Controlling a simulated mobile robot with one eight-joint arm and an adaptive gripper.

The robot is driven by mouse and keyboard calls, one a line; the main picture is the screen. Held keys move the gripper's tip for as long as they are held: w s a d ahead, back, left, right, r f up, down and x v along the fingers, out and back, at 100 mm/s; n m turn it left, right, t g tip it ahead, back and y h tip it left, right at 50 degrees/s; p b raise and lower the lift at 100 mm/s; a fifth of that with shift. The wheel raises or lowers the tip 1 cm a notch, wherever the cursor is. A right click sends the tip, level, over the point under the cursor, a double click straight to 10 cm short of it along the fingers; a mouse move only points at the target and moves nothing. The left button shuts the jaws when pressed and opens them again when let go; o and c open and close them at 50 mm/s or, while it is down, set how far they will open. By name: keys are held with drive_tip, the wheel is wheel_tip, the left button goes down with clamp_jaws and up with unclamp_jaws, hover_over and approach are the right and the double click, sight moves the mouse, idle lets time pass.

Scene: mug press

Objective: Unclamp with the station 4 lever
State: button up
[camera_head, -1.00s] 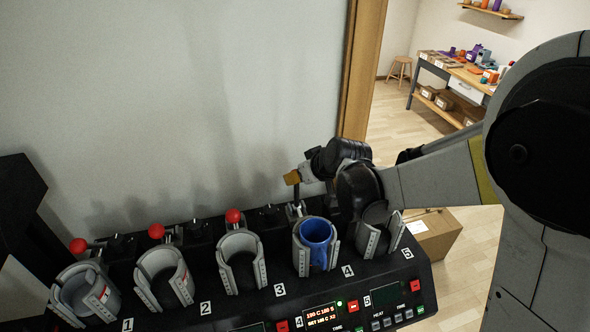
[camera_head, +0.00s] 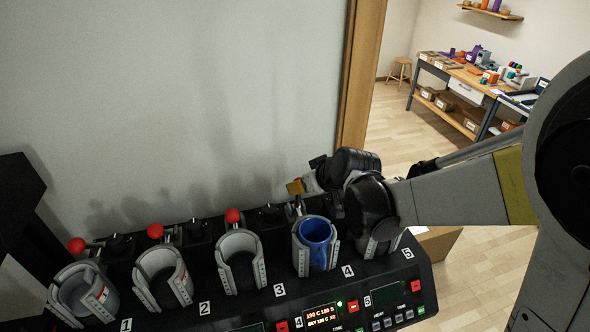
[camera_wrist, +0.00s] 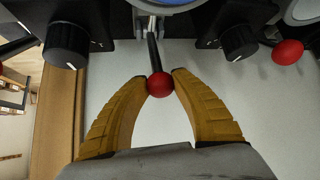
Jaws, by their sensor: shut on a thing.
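The station 4 lever is a dark rod (camera_wrist: 153,50) with a red ball knob (camera_wrist: 160,85). In the wrist view my gripper (camera_wrist: 160,80) has its two yellow fingers closed on either side of the knob. In the head view my gripper (camera_head: 296,187) is behind station 4, and the knob is hidden there. A blue mug (camera_head: 318,232) sits inside the grey station 4 clamp (camera_head: 301,258), left of the label 4 (camera_head: 347,271). Its edge also shows at the top of the wrist view.
Stations 1 to 3 stand to the left, with red knobs (camera_head: 233,215) behind them. Station 5 (camera_head: 372,246) is right of station 4, partly behind my arm. Black dials (camera_wrist: 239,40) flank the lever closely. The wall is behind the press. A workbench (camera_head: 470,85) stands far off.

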drive_tip(key=shift+s, duration=0.1)
drive_tip(key=shift+s+d+f+b, duration=0.15)
drive_tip(key=shift+s+f+b, duration=0.05)
drive_tip(key=shift+s, duration=0.3)
drive_tip(key=shift+s+d+f+b, duration=0.15)
drive_tip(key=shift+s+f+b, duration=0.05)
drive_tip(key=shift+s, duration=0.25)
drive_tip(key=o, duration=0.8)
drive_tip(key=shift+o, duration=0.2)
drive_tip(key=shift+a, duration=0.1)
drive_tip(key=shift+r, duration=0.1)
wheel_tip(320, 180, up, 6)
drive_tip(key=s+p, duration=0.1)
drive_tip(key=p, duration=0.3)
drive_tip(key=shift+d+r, duration=0.15)
drive_tip(key=shift+d, duration=0.3)
